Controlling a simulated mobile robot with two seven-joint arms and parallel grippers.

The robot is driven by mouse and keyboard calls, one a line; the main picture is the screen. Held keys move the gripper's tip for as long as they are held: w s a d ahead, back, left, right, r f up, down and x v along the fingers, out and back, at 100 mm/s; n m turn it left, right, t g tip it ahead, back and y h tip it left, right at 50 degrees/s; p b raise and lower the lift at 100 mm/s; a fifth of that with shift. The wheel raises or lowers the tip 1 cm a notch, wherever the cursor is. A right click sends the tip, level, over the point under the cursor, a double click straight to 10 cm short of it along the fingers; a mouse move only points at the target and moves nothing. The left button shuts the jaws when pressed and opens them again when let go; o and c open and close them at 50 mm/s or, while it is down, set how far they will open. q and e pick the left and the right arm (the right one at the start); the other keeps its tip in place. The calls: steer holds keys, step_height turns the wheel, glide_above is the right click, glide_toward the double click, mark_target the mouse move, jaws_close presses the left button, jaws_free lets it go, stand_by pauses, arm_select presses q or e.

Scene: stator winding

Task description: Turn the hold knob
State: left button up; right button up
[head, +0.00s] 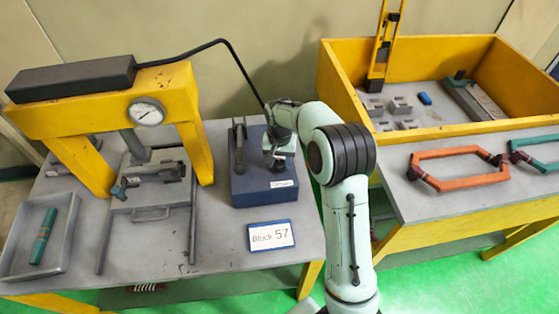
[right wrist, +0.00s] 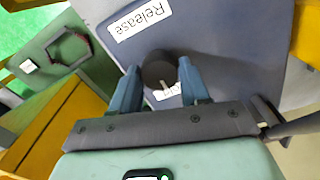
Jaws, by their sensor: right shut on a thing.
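The dark round knob (right wrist: 158,68) sits on top of the blue control box (head: 252,188). In the right wrist view it is between the two blue-grey fingers of my right gripper (right wrist: 160,82), which is shut on it. A pale mark shows on the knob's near side. A white "Release" label (right wrist: 140,20) lies beyond the knob on the box; a second label (right wrist: 168,92) is partly hidden by the knob and fingers. In the head view my right gripper (head: 278,157) comes down on the box and hides the knob. My left gripper is not in view.
A grey lever (head: 239,150) stands on the box's left side. A yellow press frame (head: 184,88) with a gauge (head: 146,112) is left of it. A "Block 57" sign (head: 271,235) lies in front. A grey tray (head: 15,262) is far left; a yellow bin (head: 430,58) is right.

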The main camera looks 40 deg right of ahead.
mark_target(280, 163)
stand_by(0.3)
steer(key=o, duration=1.1)
steer(key=shift+c, duration=0.2)
step_height(280, 163, up, 14)
steer(key=shift+f+p, duration=0.25)
steer(key=shift+p, duration=0.15)
